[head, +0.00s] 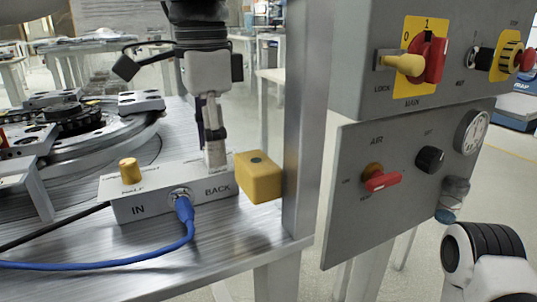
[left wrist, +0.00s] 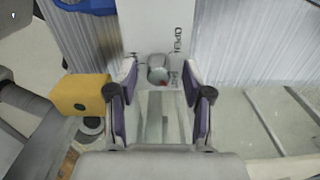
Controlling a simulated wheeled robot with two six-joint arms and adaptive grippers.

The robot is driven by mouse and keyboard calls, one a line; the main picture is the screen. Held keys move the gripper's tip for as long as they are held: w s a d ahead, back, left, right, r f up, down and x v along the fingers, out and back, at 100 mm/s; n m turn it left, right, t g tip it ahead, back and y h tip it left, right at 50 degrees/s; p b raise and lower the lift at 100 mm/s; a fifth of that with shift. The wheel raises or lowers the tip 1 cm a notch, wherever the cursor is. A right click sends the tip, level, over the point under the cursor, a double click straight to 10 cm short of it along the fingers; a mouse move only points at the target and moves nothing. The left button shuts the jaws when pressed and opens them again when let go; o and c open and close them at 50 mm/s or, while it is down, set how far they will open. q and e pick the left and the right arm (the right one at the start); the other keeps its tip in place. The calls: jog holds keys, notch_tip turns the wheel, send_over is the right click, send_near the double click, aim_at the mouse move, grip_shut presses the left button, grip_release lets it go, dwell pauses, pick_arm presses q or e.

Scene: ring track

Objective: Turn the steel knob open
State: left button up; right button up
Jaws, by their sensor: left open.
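The steel knob (left wrist: 158,74) shows in the left wrist view as a small round grey piece on the pale box's top, beside the printed word OPEN. My left gripper (left wrist: 160,98) is open, its two dark-padded fingers on either side in that view, with the knob seen between them, just beyond the tips. I cannot tell whether the fingers touch it. In the head view my left gripper (head: 214,150) points down at the BACK end of the box (head: 150,208), and it hides the knob. My right gripper is not in view.
A yellow block (head: 258,177) sits right of the gripper, against a metal post (head: 305,120). A brass knob (head: 130,171) stands on the box's left part. A blue cable (head: 184,212) plugs into its front. A grey panel (head: 350,200) with a red AIR handle (head: 382,181) is at right.

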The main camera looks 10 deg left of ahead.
pick_arm(q)
jog(key=shift+s+f, duration=0.1)
jog(key=shift+f, duration=0.15)
grip_shut()
jog(key=shift+m, duration=0.3)
jog(key=m, duration=1)
jog(key=shift+m, duration=0.3)
jog(key=m, duration=1)
jog(key=shift+f+m, duration=0.1)
jog(key=shift+m, duration=0.2)
